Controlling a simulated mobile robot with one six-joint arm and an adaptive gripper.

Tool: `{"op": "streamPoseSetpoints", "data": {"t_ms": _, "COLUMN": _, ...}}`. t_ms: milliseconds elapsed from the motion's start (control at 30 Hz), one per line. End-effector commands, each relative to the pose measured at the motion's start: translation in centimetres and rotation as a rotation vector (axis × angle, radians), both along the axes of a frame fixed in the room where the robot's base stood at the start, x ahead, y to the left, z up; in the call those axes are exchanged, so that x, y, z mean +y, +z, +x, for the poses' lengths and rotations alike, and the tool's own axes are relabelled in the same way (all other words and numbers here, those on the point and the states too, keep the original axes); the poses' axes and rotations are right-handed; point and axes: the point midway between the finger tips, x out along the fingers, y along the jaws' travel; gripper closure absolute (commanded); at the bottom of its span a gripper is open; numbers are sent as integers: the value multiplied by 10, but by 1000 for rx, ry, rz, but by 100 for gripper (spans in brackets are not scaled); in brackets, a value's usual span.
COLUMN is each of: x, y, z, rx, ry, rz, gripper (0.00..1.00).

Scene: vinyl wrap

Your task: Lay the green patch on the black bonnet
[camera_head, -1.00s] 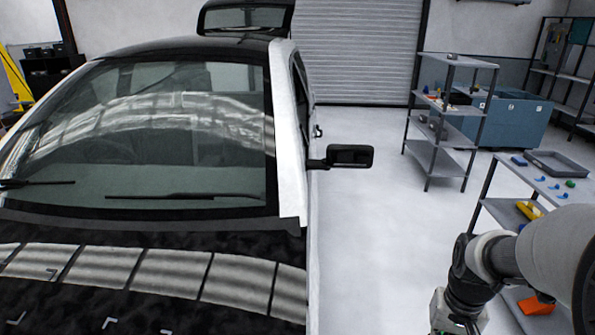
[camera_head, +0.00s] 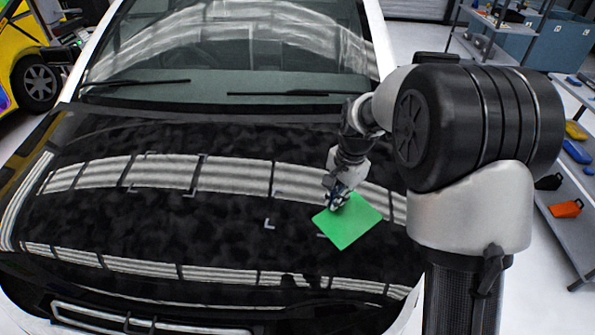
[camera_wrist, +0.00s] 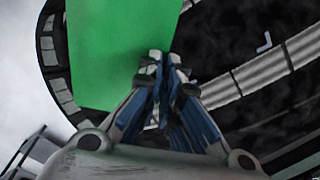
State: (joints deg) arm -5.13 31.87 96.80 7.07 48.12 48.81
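The green patch (camera_head: 347,221) is a flat, roughly square sheet over the right part of the black bonnet (camera_head: 110,225). My gripper (camera_head: 336,200) is at the patch's upper left edge. In the wrist view the patch (camera_wrist: 115,45) extends away from the closed fingertips (camera_wrist: 163,62), which pinch its near edge. The patch looks turned at an angle to the pale corner marks on the bonnet. I cannot tell whether it touches the bonnet or hangs just above it. The fingers hide a small part of its edge.
Pale corner marks (camera_head: 269,224) lie on the bonnet, left of the patch. The windscreen and wipers (camera_head: 285,93) are behind. A shelf (camera_head: 563,215) with an orange item (camera_head: 566,208) stands at the right. A yellow vehicle (camera_head: 22,50) is at the far left.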

Motion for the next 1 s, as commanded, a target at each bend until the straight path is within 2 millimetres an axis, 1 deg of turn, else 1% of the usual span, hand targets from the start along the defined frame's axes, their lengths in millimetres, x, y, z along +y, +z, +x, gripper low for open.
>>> {"op": "streamPoseSetpoints", "data": {"t_ms": 33, "x": 12, "y": 2, "z": 12, "rx": -7, "ry": -97, "rz": 11, "gripper": 100}}
{"op": "streamPoseSetpoints", "data": {"t_ms": 100, "x": 28, "y": 2, "z": 26, "rx": -19, "ry": -247, "rz": 26, "gripper": 100}}
{"op": "streamPoseSetpoints", "data": {"t_ms": 200, "x": 49, "y": 2, "z": 44, "rx": -39, "ry": -438, "rz": 45, "gripper": 100}}
{"op": "streamPoseSetpoints", "data": {"t_ms": 300, "x": 66, "y": 2, "z": 57, "rx": -57, "ry": -590, "rz": 55, "gripper": 100}}
{"op": "streamPoseSetpoints", "data": {"t_ms": 400, "x": 78, "y": 1, "z": 66, "rx": -71, "ry": -703, "rz": 62, "gripper": 100}}
{"op": "streamPoseSetpoints", "data": {"t_ms": 600, "x": 89, "y": -1, "z": 74, "rx": -85, "ry": -811, "rz": 66, "gripper": 100}}
{"op": "streamPoseSetpoints", "data": {"t_ms": 767, "x": 90, "y": -5, "z": 76, "rx": -88, "ry": -824, "rz": 67, "gripper": 100}}
{"op": "streamPoseSetpoints", "data": {"t_ms": 867, "x": 90, "y": -11, "z": 77, "rx": -88, "ry": -824, "rz": 67, "gripper": 100}}
{"op": "streamPoseSetpoints", "data": {"t_ms": 1000, "x": 90, "y": -25, "z": 79, "rx": -86, "ry": -823, "rz": 67, "gripper": 100}}
